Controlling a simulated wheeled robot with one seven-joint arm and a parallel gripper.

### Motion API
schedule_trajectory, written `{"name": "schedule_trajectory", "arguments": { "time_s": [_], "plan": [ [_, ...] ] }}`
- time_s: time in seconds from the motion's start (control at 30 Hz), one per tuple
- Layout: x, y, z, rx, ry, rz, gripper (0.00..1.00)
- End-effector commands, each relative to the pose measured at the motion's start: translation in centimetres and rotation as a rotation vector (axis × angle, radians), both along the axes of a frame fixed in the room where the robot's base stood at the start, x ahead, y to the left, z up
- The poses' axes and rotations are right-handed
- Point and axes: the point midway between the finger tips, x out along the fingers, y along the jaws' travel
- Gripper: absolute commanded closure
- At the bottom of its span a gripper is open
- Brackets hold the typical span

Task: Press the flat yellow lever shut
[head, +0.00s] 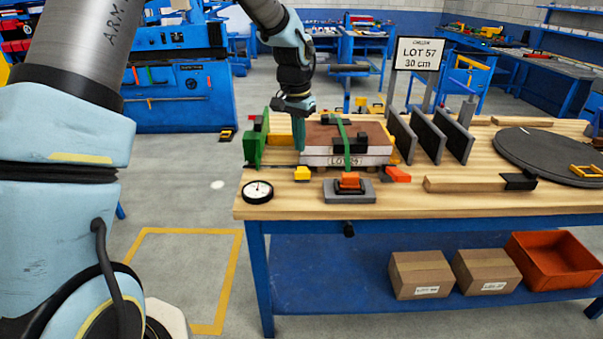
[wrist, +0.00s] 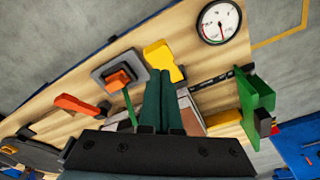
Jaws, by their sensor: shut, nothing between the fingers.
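A small yellow piece (head: 302,174), which looks like the flat yellow lever, lies at the front left corner of the stacked panel (head: 318,158). In the wrist view, the yellow piece (wrist: 158,53) is just beyond my fingertips, which partly overlap it; I cannot tell whether they touch. My gripper (head: 299,148) points down at the panel's left end. In the wrist view, my gripper (wrist: 160,73) has its two dark green fingers together and empty. A flatter yellow piece (head: 280,139) lies behind, near the green clamp (head: 254,148); it is partly hidden.
A round gauge (head: 258,190) lies at the front left table edge. An orange-topped clamp (head: 350,181) on a grey base and an orange lever (head: 397,174) are in front of the panel. A green strap (head: 347,147) crosses it. Dark upright plates (head: 427,137) stand to the right.

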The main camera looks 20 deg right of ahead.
Motion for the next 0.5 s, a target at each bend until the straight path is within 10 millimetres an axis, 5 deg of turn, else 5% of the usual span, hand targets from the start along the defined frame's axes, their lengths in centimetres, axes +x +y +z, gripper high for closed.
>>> {"name": "schedule_trajectory", "arguments": {
  "time_s": [0.5],
  "plan": [
    [0.3,-0.4,-5.9,0.001,0.001,0.002,1.00]
  ]
}}
